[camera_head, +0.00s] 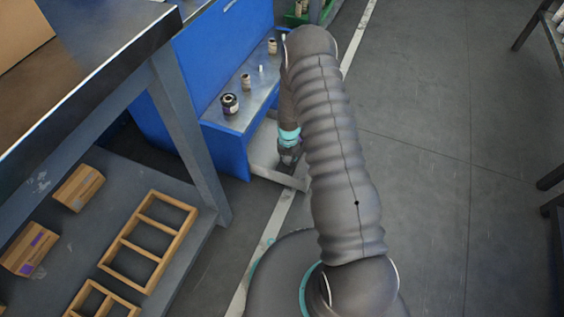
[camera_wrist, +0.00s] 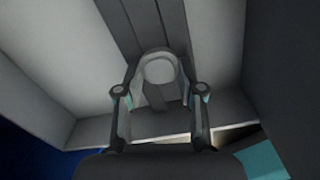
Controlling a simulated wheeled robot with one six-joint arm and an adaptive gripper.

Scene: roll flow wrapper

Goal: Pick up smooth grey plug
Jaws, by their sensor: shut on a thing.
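The smooth grey plug (camera_wrist: 160,69) shows in the wrist view as a pale grey piece with a round end, between the two fingers of my gripper (camera_wrist: 160,95). The fingers are closed in on its sides. In the head view my gripper (camera_head: 288,157) is low beside the blue machine, partly covered by my arm. I cannot make out the plug in that view.
The blue machine (camera_head: 225,152) has a metal ledge holding a dark jar (camera_head: 230,103) and small containers (camera_head: 246,81). A workbench (camera_head: 105,50) stands at left, with wooden frames (camera_head: 148,240) and boxes (camera_head: 78,188) below.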

